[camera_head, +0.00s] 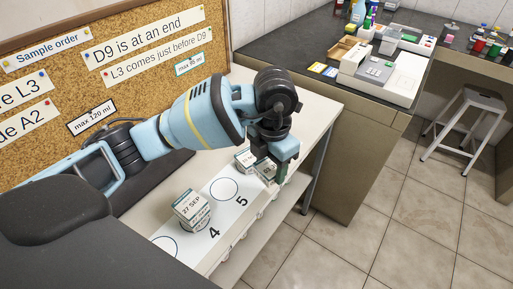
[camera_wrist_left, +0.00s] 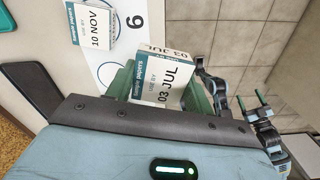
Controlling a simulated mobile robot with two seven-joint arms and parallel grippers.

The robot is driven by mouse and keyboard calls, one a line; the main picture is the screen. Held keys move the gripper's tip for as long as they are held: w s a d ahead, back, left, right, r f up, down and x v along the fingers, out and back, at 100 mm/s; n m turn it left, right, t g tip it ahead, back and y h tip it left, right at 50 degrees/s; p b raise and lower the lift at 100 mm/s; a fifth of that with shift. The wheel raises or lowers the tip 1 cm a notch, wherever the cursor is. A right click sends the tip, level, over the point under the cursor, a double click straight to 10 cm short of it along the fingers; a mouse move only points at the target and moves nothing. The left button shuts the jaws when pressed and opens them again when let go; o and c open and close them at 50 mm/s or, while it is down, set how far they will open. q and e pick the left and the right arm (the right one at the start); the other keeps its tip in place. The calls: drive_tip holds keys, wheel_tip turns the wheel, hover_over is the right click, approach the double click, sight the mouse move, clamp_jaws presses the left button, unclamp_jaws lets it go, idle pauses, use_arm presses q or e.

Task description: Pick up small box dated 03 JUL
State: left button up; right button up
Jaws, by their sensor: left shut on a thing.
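The small box dated 03 JUL (camera_wrist_left: 163,82) is white with a teal band and sits between the green fingers of my left gripper (camera_wrist_left: 163,90). In the head view my left gripper (camera_head: 275,172) is over the far end of the numbered white strip, with the box (camera_head: 266,169) partly hidden by it. I cannot tell whether the box still touches the strip. My right gripper (camera_wrist_left: 251,100) shows small in the left wrist view, its green fingertips apart and nothing seen between them.
A 10 NOV box (camera_wrist_left: 90,27) stands close beside the held box. A 27 SEP box (camera_head: 191,208) is near number 4 on the white strip (camera_head: 228,207). The circle by 5 is empty. The corkboard (camera_head: 130,75) rises behind; a dark counter with equipment (camera_head: 380,70) stands beyond.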

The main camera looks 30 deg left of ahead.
use_arm(q)
drive_tip(key=shift+s+d+r, duration=0.1)
drive_tip(key=shift+s+d, duration=0.35)
drive_tip(key=shift+d, duration=0.25)
drive_tip(key=shift+s+d+r, duration=0.1)
drive_tip(key=shift+s+d, duration=0.35)
drive_tip(key=shift+d, duration=0.25)
drive_tip(key=shift+s+d+r, duration=0.1)
drive_tip(key=shift+s+d, duration=0.35)
drive_tip(key=shift+d, duration=0.25)
